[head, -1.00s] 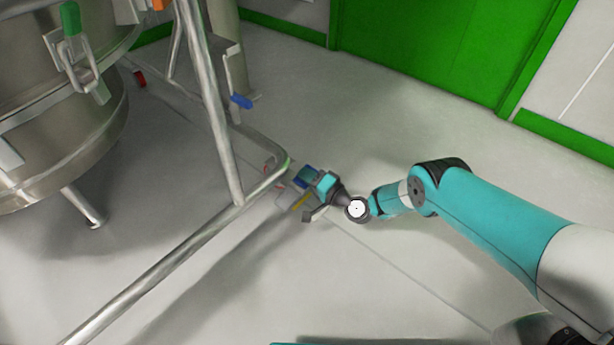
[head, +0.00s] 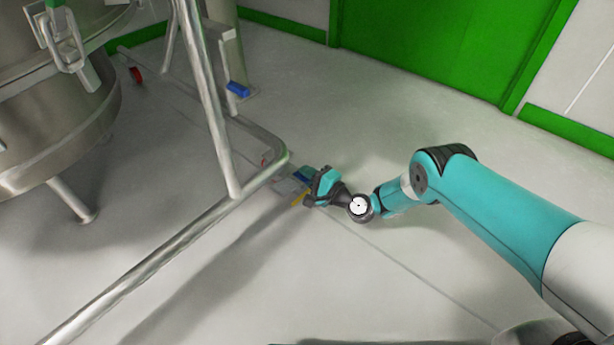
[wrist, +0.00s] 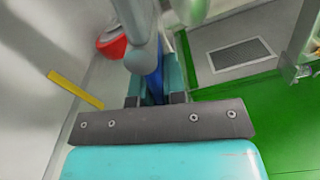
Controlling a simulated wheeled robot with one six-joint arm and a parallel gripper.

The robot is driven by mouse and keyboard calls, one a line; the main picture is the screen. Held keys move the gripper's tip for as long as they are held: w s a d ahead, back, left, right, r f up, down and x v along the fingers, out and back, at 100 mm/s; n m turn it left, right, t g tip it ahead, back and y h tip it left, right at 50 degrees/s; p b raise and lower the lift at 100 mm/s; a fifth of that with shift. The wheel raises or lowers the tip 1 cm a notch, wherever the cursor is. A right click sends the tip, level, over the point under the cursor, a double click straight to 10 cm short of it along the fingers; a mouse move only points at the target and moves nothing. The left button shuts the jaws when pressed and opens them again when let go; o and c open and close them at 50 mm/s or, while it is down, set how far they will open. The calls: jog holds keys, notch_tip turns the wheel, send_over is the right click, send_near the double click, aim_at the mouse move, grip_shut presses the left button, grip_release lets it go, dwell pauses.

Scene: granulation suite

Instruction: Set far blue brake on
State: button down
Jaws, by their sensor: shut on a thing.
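My gripper (head: 310,188) is low near the rounded corner of the steel frame, at picture centre in the head view. It is shut on a blue brake lever (head: 301,175), partly hidden by the jaws. In the wrist view the blue lever (wrist: 154,84) shows as a strip between my fingers. Another blue brake lever (head: 237,90) sits farther back in the head view, by an upright post, apart from my gripper. Which of the two is the task's far brake I cannot tell.
The steel tube frame (head: 150,255) runs left of my gripper, under a large steel vessel (head: 60,125). A red part (head: 136,75) lies behind the vessel. A yellow strip (wrist: 76,90) shows in the wrist view. The floor to the right is clear, up to a green door.

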jog(key=shift+f+m, duration=0.2)
jog(key=shift+m, duration=0.3)
jog(key=c, duration=1.2)
grip_release()
jog(key=shift+s, duration=0.1)
jog(key=shift+p+v, duration=7.4)
jog(key=shift+v, duration=1.25)
